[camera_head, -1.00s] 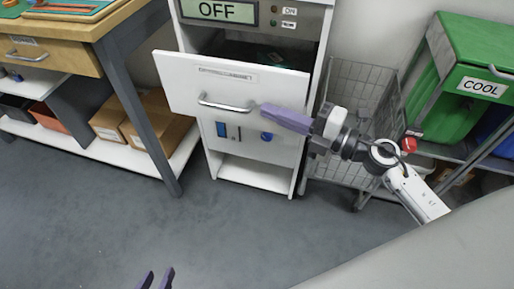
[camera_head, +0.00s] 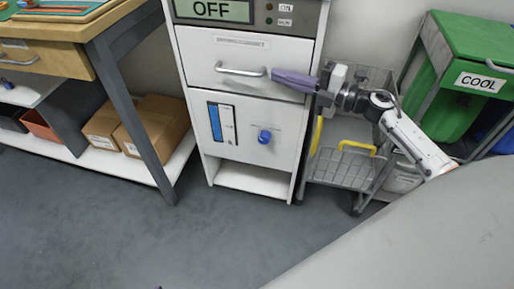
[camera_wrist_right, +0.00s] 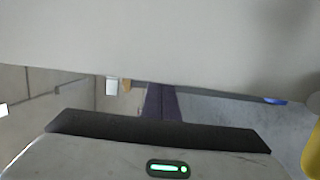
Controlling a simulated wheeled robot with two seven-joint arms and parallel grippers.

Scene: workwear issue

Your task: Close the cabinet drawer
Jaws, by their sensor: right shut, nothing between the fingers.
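The white cabinet (camera_head: 250,145) stands in the middle of the head view. Its drawer front (camera_head: 200,70), with a grey bar handle (camera_head: 241,71), sits flush with the cabinet face as far as I can see. My right gripper (camera_head: 275,75) is shut and empty. Its purple fingertips are at the right part of the drawer front, just right of the handle; whether they touch it is hard to tell. In the right wrist view the closed purple fingers (camera_wrist_right: 162,102) point at a large pale surface that fills the top. My left gripper is out of view.
An OFF display (camera_head: 212,10) is above the drawer, and a blue knob (camera_head: 264,137) is on the panel below. A wire cart (camera_head: 340,170) stands right of the cabinet, near my right arm. A workbench (camera_head: 120,60) stands left. The floor in front is clear.

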